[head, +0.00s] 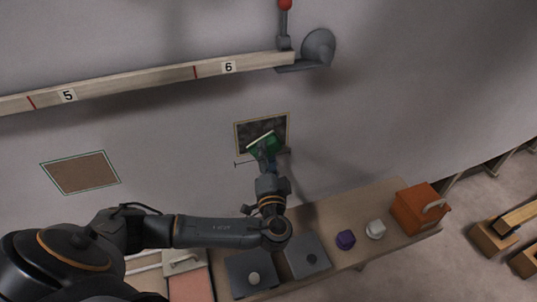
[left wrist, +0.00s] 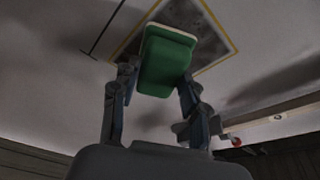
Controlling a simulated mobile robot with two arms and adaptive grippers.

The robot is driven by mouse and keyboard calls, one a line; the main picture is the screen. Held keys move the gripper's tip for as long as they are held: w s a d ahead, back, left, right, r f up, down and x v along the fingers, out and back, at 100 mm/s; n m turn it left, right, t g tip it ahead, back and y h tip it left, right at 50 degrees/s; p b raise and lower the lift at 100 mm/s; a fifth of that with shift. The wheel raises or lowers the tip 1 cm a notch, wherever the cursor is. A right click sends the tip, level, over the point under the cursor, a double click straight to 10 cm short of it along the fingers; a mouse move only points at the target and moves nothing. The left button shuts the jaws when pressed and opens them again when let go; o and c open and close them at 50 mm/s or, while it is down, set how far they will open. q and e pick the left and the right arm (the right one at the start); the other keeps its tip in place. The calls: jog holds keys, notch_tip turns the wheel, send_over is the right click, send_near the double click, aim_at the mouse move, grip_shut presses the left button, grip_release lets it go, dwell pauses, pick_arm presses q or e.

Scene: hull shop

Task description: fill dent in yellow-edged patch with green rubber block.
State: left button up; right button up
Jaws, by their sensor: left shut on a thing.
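The yellow-edged patch (head: 277,130) is a dark mottled square on the pale hull wall, with a thin yellow border. It also shows at the top of the left wrist view (left wrist: 207,27). The dent itself cannot be made out. My right gripper is not in view.
A green-edged brown patch (head: 81,172) is to the left on the wall. A numbered wooden rail (head: 140,84) runs above.

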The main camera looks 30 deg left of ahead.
pick_arm(q)
jog(key=f+b, duration=0.2)
jog(key=f, duration=0.1)
jog(key=s+f+b, duration=0.1)
jog(key=f, duration=0.1)
jog(key=shift+a+b, duration=0.3)
jog(key=shift+a, duration=0.1)
jog(key=shift+w+a+f+b, duration=0.1)
jog(key=shift+w+a+b, duration=0.25)
jog(key=shift+w+a, duration=0.3)
dwell(0.5)
